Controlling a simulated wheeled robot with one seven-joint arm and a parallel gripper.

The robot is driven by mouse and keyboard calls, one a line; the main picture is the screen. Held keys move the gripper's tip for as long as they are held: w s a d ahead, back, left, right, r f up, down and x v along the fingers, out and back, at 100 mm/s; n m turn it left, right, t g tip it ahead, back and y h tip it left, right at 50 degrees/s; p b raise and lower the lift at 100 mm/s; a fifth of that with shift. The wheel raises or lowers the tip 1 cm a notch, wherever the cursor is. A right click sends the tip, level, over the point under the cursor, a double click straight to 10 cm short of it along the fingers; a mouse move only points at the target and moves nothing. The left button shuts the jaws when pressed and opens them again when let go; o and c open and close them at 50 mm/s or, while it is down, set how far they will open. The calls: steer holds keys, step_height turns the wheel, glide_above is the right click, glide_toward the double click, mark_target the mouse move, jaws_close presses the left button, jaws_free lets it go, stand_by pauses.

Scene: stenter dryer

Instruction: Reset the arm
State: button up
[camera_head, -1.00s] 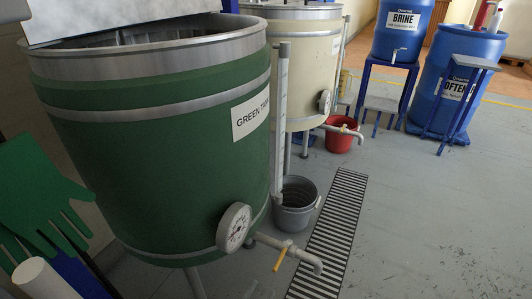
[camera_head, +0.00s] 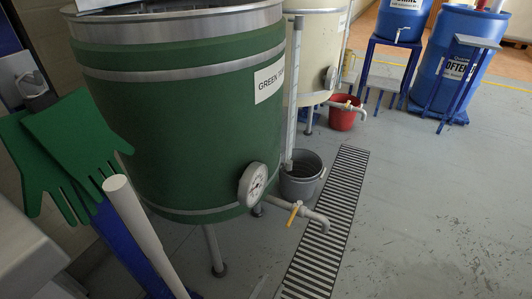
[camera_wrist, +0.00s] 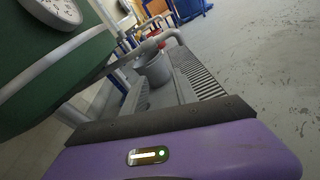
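My gripper (camera_wrist: 158,100) shows only in the wrist view, as a purple housing with a dark bar across its front and a small lit panel. My arm is not clearly visible in the head view.
The green tank (camera_head: 185,125) has a gauge (camera_head: 253,185) and a tap (camera_head: 305,214) sticking out. A grey bucket (camera_head: 300,185) and floor grate (camera_head: 325,225) lie beside it. Green gloves (camera_head: 75,145) and a white cylinder (camera_head: 140,230) are left. Floor at right is clear.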

steer(key=s+d+f+m+g+y, duration=0.5)
steer(key=s+d+f, duration=0.3)
steer(key=s+f, duration=0.45)
steer(key=s+d+r+m+y, duration=0.35)
steer(key=s+r+m, duration=0.35)
steer(key=s+m, duration=0.45)
steer(key=s+d+r+m+t, duration=0.2)
steer(key=d+r+m, duration=0.15)
steer(key=r, duration=0.55)
steer(key=s+d+r+m+t+h, duration=0.15)
steer(key=r+m, duration=0.25)
steer(key=r, duration=0.4)
steer(key=s+d+r+m+t, duration=0.2)
steer(key=d+r+m, duration=0.15)
steer(key=r, duration=0.55)
step_height(320, 180, up, 32)
steer(key=p, duration=3.3)
steer(key=shift+a, duration=0.4)
